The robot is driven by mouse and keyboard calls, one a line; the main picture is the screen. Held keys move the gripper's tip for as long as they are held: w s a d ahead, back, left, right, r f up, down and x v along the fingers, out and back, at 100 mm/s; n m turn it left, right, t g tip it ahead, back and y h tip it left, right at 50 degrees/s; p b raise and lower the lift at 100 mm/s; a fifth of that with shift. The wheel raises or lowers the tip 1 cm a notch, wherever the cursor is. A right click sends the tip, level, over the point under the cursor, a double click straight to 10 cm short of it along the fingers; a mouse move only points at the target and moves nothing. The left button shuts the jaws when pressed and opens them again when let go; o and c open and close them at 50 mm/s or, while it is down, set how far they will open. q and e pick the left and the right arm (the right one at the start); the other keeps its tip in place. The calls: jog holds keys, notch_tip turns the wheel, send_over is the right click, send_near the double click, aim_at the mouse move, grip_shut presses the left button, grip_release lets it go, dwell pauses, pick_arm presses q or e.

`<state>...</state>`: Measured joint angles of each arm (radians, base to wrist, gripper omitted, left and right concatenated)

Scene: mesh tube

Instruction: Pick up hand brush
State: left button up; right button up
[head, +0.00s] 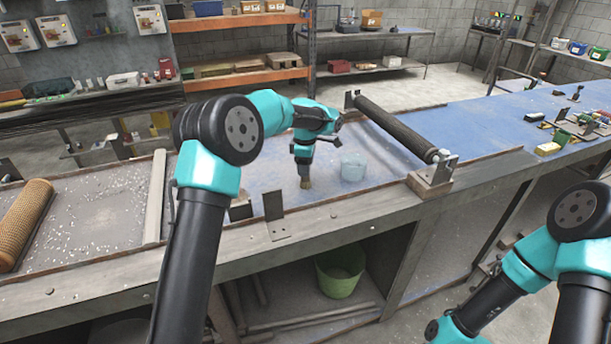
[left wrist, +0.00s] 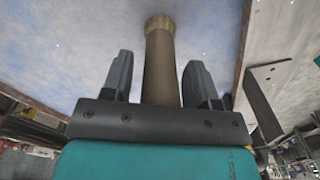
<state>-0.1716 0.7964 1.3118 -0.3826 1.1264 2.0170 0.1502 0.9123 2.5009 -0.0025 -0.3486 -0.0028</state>
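The hand brush (left wrist: 160,62) is a brown rod-like shape with a paler tan flared end in the left wrist view. In the head view only its brownish lower end (head: 306,184) shows, over the blue tabletop below my left gripper (head: 304,168). My left gripper points down at the table. In the left wrist view its two dark fingers (left wrist: 157,78) stand on either side of the brush, with a visible gap on the left side and a very narrow one on the right. The gripper looks open around the brush. My right gripper is out of view.
A pale blue translucent cup (head: 353,167) stands right of the gripper. A dark roller (head: 395,127) crosses the table beyond it. A small upright metal plate (head: 275,212) stands at the front edge. A tan mesh tube (head: 22,222) lies far left. A green bucket (head: 340,272) sits below.

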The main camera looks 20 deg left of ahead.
pick_arm(q)
jog(key=c, duration=0.8)
jog(key=shift+r, duration=0.15)
jog(key=shift+r, duration=1.6)
jog(key=s+d, duration=0.2)
jog(key=s, duration=0.5)
jog(key=s+d+r, duration=0.1)
jog(key=s+d, duration=0.1)
jog(key=s, duration=0.6)
jog(key=shift+s+d+r, duration=0.2)
jog(key=shift+r, duration=0.1)
